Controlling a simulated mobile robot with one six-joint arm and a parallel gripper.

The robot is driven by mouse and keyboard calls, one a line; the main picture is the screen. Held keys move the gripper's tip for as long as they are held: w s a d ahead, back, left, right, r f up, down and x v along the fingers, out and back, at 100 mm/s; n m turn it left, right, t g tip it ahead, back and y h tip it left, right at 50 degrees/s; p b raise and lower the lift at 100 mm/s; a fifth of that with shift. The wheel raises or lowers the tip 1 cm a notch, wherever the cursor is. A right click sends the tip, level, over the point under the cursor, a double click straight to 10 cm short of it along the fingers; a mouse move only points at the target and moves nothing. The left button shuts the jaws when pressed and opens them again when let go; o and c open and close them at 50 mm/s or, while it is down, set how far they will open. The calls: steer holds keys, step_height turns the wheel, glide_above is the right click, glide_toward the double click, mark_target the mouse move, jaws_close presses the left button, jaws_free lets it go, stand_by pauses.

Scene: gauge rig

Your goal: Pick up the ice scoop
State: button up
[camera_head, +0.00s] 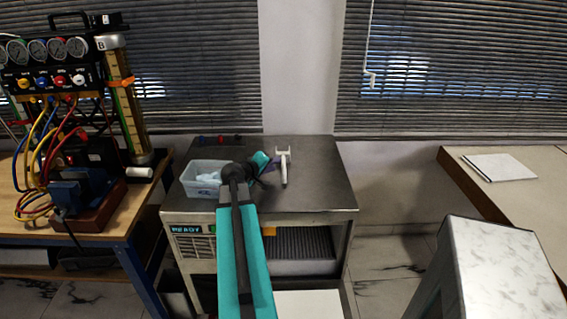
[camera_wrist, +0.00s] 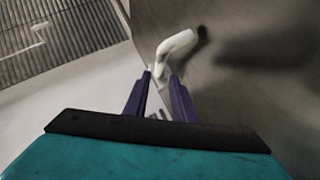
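The ice scoop, a white piece with a crossbar and a narrow stem (camera_head: 284,168), is on or just above the dark metal top of the ice machine. In the wrist view its white bent end (camera_wrist: 178,45) shows just beyond my fingertips. My gripper (camera_head: 274,166) is low over the machine top, directly left of the scoop in the head view. Its two purple fingers (camera_wrist: 160,75) stand apart, with white at the gap between their tips. I cannot tell whether they touch or clamp it.
A clear bluish tub (camera_head: 190,184) stands left of my gripper on the metal top (camera_head: 325,190). Small red, blue and dark knobs line the back left edge. The top is clear to the right. A gauge rig (camera_head: 60,78) stands on the left bench.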

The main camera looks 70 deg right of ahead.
mark_target(283, 162)
steer(key=shift+s+d+f, duration=0.1)
steer(key=shift+d+f, duration=0.15)
steer(key=shift+d, duration=0.4)
steer(key=shift+p+x, duration=1.05)
steer(key=shift+x, duration=1.5)
steer(key=shift+s+f, duration=0.1)
steer(key=shift+s, duration=0.1)
steer(key=shift+c, duration=0.3)
jaws_close()
